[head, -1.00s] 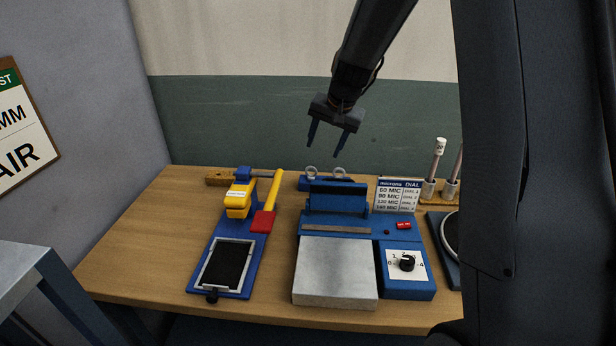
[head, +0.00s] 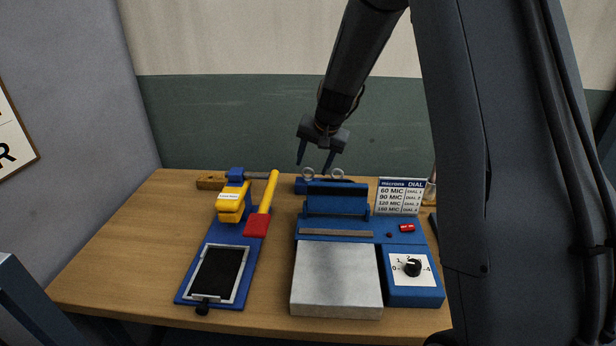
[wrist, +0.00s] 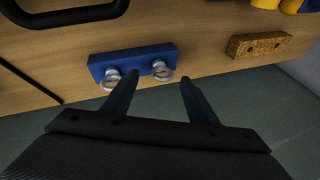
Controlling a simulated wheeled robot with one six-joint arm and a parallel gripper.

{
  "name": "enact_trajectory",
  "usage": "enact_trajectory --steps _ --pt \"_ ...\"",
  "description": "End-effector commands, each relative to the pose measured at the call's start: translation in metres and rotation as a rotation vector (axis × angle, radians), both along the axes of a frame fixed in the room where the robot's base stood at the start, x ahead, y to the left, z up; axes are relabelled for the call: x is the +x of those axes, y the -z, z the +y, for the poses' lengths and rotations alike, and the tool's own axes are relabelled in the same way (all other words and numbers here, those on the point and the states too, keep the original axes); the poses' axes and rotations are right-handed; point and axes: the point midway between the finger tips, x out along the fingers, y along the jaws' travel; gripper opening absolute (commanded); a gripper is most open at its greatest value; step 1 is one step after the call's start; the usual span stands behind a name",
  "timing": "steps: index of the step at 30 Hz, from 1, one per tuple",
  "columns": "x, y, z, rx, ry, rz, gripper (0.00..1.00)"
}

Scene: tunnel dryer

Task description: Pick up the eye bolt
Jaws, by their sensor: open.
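Two silver eye bolts stand in a blue block (wrist: 140,57) at the back of the table. In the wrist view, one eye bolt (wrist: 110,79) is on the left and the other eye bolt (wrist: 161,70) is on the right. My gripper (wrist: 158,84) is open and empty, and the right eye bolt shows between its fingers, with the left one beside the left finger. In the head view, my gripper (head: 315,163) is just above and behind the block; the rings (head: 308,173) and (head: 337,173) show below its fingertips. I cannot tell that anything touches.
A blue sealer with a metal plate (head: 336,278) and dial stands in front of the block. A blue stand with a yellow lever (head: 268,192) is to its left. A sign (head: 400,196) stands to the right. The table's left side is clear.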

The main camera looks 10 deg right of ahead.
Motion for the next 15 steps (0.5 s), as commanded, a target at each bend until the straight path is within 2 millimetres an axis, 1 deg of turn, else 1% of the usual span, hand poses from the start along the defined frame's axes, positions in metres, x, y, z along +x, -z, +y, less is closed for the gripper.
enact_trajectory --steps 4,9,15 --pt "0.009 0.015 0.006 0.001 0.0 0.003 0.53" --pt "0.016 0.03 0.006 0.0 0.001 0.001 0.53" --pt "0.018 0.034 0.007 0.001 0.002 0.0 0.53"
